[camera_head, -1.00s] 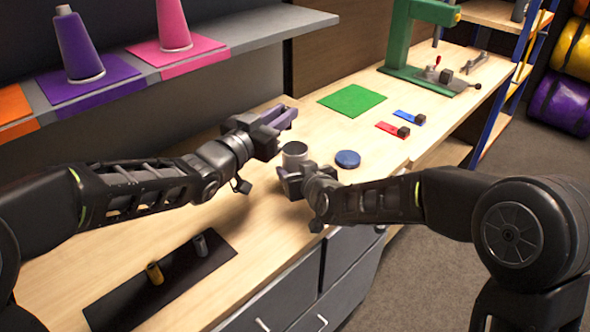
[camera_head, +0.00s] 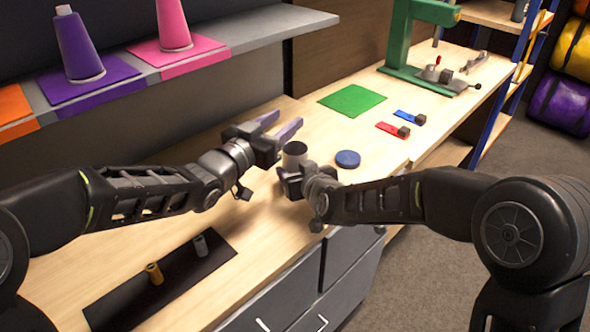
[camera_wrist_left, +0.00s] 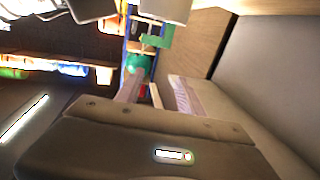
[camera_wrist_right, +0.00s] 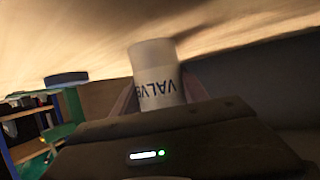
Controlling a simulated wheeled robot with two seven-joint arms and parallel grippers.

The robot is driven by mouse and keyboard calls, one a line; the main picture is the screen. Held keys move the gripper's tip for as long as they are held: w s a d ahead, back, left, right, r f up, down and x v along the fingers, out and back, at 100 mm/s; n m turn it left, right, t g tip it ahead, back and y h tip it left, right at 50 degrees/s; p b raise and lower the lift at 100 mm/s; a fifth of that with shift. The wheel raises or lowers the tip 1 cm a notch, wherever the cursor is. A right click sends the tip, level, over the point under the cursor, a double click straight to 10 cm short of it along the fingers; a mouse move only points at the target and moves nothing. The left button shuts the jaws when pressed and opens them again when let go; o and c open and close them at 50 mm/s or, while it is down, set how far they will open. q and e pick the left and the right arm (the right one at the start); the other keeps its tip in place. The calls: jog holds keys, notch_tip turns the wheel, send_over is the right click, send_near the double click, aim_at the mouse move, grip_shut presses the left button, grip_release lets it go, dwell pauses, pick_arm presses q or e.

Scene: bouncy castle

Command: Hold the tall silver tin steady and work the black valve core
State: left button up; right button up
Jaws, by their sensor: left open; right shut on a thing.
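The tall silver tin (camera_head: 294,150) stands on the workbench, its upper part and dark top showing in the head view. In the right wrist view the tin (camera_wrist_right: 155,65) carries the letters "VALVE". My right gripper (camera_head: 291,170) is shut on the tin from the near side; its fingers flank the tin in the right wrist view. My left gripper (camera_head: 280,124) is open and empty, just behind and above the tin, apart from it. Its spread fingers (camera_wrist_left: 158,96) also show in the left wrist view. I cannot make out the black valve core.
A round blue disc (camera_head: 347,159) lies right of the tin. Beyond are a green mat (camera_head: 352,101), red (camera_head: 388,129) and blue (camera_head: 405,115) tags and a green press (camera_head: 400,45). A black mat (camera_head: 125,303) with two small cylinders lies nearer. The bench (camera_head: 265,215) between is clear.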

pick_arm(q)
jog(key=shift+s+a, duration=0.1)
jog(key=v, duration=1.1)
jog(key=shift+s+a, duration=0.2)
jog(key=shift+s, duration=0.1)
dwell(0.6)
pick_arm(e)
jog(key=o, duration=1.5)
jog(key=shift+o, duration=0.2)
jog(key=shift+s, duration=0.1)
jog(key=v, duration=1.1)
jog(key=shift+s+d+r, duration=0.15)
jog(key=shift+s+r, duration=0.05)
jog(key=shift+s, duration=0.15)
